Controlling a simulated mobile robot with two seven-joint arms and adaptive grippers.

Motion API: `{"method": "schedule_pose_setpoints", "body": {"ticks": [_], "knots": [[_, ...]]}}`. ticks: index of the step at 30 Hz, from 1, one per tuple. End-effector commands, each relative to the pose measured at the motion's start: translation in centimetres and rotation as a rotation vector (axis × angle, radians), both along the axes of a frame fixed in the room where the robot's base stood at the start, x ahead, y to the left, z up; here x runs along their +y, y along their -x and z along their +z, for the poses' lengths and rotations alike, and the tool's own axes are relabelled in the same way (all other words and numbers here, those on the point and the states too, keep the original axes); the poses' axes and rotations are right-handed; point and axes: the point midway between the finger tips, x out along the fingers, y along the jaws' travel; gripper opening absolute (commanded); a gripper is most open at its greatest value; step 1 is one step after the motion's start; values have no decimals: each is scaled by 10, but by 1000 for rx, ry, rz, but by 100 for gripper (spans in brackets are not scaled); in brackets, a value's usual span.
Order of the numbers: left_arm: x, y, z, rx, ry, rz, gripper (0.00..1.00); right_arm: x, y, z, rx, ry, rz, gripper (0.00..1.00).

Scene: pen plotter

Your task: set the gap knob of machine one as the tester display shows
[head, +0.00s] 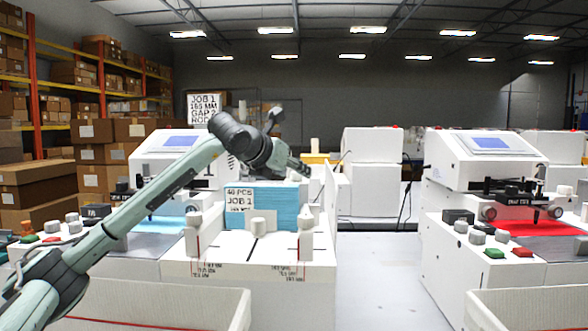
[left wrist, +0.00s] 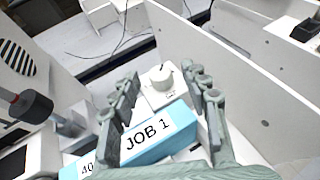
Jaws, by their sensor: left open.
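My left gripper (head: 302,168) reaches over the blue stack (head: 275,208) labelled JOB 1 in the head view. In the left wrist view its two fingers (left wrist: 164,88) are apart and empty. A white round knob (left wrist: 162,77) with a dark pointer mark shows between the fingertips, on a small white block behind the stack; I see no contact. Its scale is too small to read. Two white machines carry bluish screens, one at left (head: 182,140) and one at right (head: 490,143); their text is unreadable. I cannot tell which display is the tester's. My right gripper is not in view.
A sign (head: 204,108) reads JOB 1 and GAP 2, partly covered by my arm. A white panel (left wrist: 255,85) stands right of the fingers. A dark cylinder on a rod (left wrist: 30,106) is at left. White bins (head: 180,300) stand in front. Floor shows between the machines.

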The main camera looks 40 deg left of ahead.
Motion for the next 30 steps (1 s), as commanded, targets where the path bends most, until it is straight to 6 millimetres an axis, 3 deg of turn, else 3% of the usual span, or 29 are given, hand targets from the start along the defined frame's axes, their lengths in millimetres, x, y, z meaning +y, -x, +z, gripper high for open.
{"method": "schedule_pose_setpoints", "body": {"ticks": [12,23,30], "knots": [[1,-9,-4,0,-1,0,45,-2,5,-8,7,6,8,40],[1,-9,-4,1,-1,1,0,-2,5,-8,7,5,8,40],[4,-9,-7,7,0,-53,0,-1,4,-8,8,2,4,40]]}}
